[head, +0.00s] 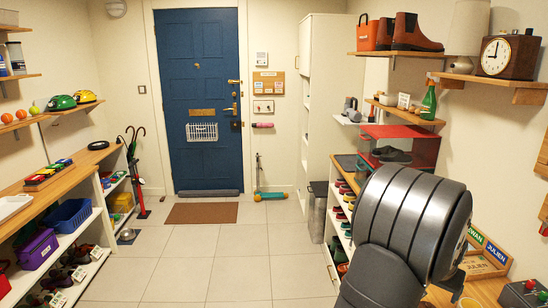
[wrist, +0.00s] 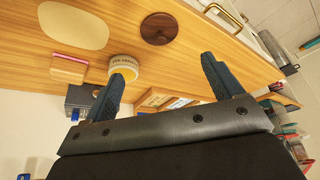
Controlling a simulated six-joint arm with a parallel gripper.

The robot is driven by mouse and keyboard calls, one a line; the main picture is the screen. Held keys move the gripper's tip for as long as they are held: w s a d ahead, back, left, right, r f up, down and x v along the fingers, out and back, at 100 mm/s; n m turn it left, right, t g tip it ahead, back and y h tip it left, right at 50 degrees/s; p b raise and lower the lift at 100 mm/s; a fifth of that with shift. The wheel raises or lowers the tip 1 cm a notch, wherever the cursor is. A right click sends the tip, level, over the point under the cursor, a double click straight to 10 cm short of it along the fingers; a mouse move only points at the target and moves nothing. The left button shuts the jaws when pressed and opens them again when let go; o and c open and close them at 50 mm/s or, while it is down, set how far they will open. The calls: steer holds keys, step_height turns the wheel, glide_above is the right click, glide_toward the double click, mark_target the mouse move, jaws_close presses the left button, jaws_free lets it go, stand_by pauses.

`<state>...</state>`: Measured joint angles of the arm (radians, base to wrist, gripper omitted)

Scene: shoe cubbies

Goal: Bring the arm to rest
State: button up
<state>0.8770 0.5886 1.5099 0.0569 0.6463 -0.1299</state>
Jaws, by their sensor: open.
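My gripper (wrist: 164,68) shows in the wrist view with its two dark fingers spread wide apart and nothing held between them. It points toward a wooden surface. A pale ring-shaped item with lettering (wrist: 124,62) lies on that surface just beyond the left fingertip; I cannot tell whether they touch. In the head view a thick grey link of my arm fills the lower right, and my gripper is hidden.
The wooden surface (wrist: 215,25) also holds a dark round disc (wrist: 161,28) and a pale oval mat (wrist: 73,25). A wooden tray with name labels (head: 487,258) stands right of my arm. The tiled floor (head: 230,265) is clear toward the blue door (head: 203,80).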

steer(key=x, duration=1.2)
steer(key=shift+f, duration=0.3)
steer(key=r, duration=0.5)
steer(key=shift+s, duration=0.3)
steer(key=s+d+r, duration=0.3)
steer(key=s+r, duration=0.4)
steer(key=s, duration=0.4)
steer(key=s+d+r+m+g+h, duration=0.1)
steer(key=d+m, duration=0.1)
steer(key=d, duration=0.3)
steer(key=s+d+r+m, duration=0.2)
steer(key=d, duration=0.3)
steer(key=w+f, duration=0.2)
steer(key=w, duration=0.2)
steer(key=w+f, duration=0.3)
steer(key=w, duration=0.1)
steer(key=w+f, duration=0.3)
steer(key=w, duration=0.1)
steer(key=shift+a+f, duration=0.2)
steer(key=shift+a, duration=0.15)
steer(key=shift+f, duration=0.75)
steer(key=o, duration=0.3)
